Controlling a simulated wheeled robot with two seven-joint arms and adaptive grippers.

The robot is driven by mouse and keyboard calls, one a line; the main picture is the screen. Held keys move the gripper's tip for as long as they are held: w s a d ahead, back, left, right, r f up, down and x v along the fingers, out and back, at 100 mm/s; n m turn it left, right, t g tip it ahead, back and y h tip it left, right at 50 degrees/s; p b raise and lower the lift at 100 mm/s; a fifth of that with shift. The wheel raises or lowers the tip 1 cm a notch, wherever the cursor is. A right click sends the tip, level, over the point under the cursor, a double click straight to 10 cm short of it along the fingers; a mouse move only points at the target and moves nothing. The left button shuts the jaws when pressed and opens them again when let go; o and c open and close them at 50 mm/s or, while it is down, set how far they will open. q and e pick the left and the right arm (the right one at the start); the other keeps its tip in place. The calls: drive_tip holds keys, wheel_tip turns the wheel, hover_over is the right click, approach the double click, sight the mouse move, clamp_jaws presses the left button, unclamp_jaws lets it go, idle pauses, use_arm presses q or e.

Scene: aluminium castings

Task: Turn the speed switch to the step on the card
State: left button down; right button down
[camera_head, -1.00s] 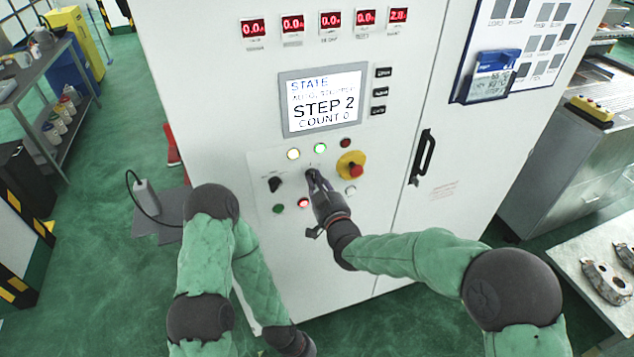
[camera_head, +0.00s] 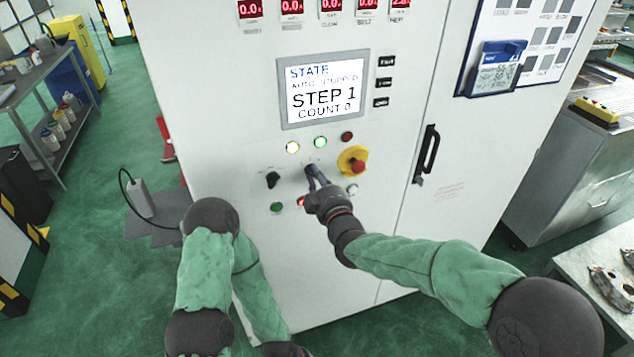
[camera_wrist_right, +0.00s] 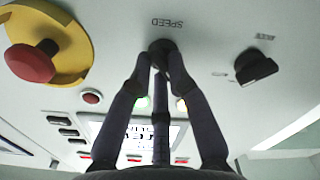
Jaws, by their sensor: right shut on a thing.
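The speed switch (camera_wrist_right: 160,46) is a dark knob under the SPEED label on the white cabinet. My right gripper (camera_head: 314,175) is shut on it; its fingers hide most of the knob. In the right wrist view the right gripper (camera_wrist_right: 160,62) has its fingertips together around the knob. The display (camera_head: 323,90) reads STATE, AUTO STOPPED, STEP 1, COUNT 0. A blue-topped card holder (camera_head: 495,68) hangs on the right door; its text is too small to read.
Left of the speed switch is another black selector (camera_head: 272,180). To the right is a red emergency button (camera_head: 359,167) on a yellow plate. Lit buttons sit above, green and red buttons below. A black door handle (camera_head: 426,154) stands farther right.

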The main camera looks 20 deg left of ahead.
drive_tip(key=shift+n, duration=0.6)
drive_tip(key=c, duration=1.2)
unclamp_jaws()
drive_tip(key=v, duration=1.2)
